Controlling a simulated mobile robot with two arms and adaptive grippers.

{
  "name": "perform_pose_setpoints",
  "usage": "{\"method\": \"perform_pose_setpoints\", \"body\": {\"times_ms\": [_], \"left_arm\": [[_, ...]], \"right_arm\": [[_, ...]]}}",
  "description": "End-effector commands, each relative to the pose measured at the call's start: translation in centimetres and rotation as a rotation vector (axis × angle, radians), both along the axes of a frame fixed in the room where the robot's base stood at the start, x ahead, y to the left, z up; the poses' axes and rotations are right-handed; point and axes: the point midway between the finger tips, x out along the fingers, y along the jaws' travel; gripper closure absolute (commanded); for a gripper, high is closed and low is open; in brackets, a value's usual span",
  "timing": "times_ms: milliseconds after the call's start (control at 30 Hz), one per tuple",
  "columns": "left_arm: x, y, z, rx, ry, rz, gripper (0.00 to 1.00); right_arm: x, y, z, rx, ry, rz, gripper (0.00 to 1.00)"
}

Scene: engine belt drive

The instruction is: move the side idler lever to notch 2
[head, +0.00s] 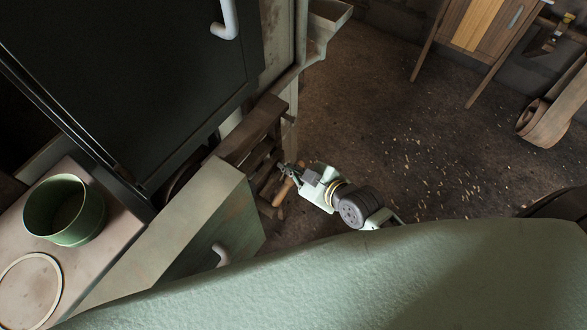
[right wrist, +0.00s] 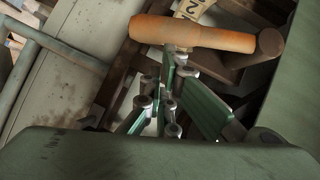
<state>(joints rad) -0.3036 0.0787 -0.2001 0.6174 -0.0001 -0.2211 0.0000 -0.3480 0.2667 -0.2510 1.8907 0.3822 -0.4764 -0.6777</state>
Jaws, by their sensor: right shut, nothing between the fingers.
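The side idler lever's orange wooden handle (right wrist: 192,34) lies across the upper middle of the right wrist view, with a dark round end at its right. It also shows in the head view (head: 284,191) as a small orange piece beside my gripper. A pale plate marked "2" (right wrist: 192,9) shows just behind the handle. My right gripper (right wrist: 172,62) is shut and empty, its fingertips at the handle's near side; I cannot tell whether they touch it. It also shows in the head view (head: 287,169). The lever's pivot and the notch it sits in are hidden. My left gripper is out of view.
A dark cabinet (head: 130,70) stands at upper left. A wooden cabinet (head: 486,25) stands at the back.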

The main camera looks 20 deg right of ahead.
Motion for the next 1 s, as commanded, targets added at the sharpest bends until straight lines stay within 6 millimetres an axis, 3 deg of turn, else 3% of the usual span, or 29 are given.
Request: {"method": "perform_pose_setpoints", "body": {"times_ms": [367, 733, 1000], "left_arm": [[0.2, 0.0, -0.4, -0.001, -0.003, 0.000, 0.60], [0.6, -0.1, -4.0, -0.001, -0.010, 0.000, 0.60], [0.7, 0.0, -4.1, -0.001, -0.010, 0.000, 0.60]], "right_arm": [[0.6, -0.7, -1.0, 0.059, 0.046, 0.006, 1.00], [2.1, -2.8, -5.5, 0.188, 0.154, 0.001, 1.00], [2.3, -3.0, -5.7, 0.193, 0.151, -0.001, 1.00]]}}
